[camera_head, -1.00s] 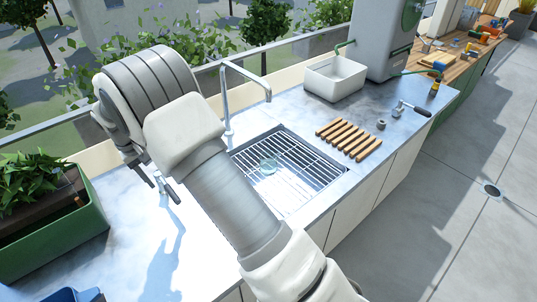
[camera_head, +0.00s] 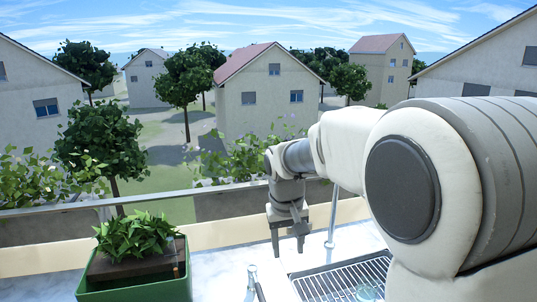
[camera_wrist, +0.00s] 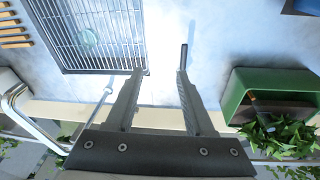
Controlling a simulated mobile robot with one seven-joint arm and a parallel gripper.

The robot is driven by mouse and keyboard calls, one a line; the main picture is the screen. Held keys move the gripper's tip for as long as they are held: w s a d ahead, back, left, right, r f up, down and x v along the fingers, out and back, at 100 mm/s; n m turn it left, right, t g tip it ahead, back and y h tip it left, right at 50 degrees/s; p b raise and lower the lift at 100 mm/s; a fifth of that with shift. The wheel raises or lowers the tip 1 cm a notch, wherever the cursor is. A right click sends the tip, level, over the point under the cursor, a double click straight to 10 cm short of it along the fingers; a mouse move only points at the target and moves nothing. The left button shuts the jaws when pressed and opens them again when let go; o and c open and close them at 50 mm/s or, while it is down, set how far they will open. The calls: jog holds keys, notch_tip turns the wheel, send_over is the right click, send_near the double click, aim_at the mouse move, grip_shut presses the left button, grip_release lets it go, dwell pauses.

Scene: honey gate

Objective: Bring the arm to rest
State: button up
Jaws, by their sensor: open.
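My gripper (camera_head: 288,247) hangs from my raised arm above the grey counter, left of the sink, pointing down. In the wrist view my gripper (camera_wrist: 160,75) has its two fingers well apart, with only bare counter (camera_wrist: 163,40) showing between them. Nothing is held. A thin dark rod-like thing (camera_wrist: 184,56) shows just beyond the right fingertip; I cannot tell whether they touch.
A green planter (camera_head: 150,289) with leafy plants stands left of my gripper. The sink grate (camera_head: 335,283) has a greenish round glass thing (camera_wrist: 88,38) on it. A tap (camera_head: 332,220) stands behind the sink. Wooden sticks (camera_wrist: 14,30) lie beyond it. A railing runs behind.

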jog(key=s+d+r+t, duration=0.1)
jog(key=s+d+r, duration=0.2)
jog(key=s, duration=0.3)
jog(key=s+d+r+t, duration=0.1)
jog(key=s+d+r, duration=0.2)
jog(key=s+r, duration=0.15)
jog(key=s+d+f+m+t, duration=0.1)
jog(key=s+d, duration=0.2)
jog(key=s, duration=1.1)
jog(key=shift+d+f+m+t+y, duration=0.2)
jog(key=shift+f+m+t+y, duration=0.1)
jog(key=shift+m+y, duration=0.1)
jog(key=shift+d, duration=0.15)
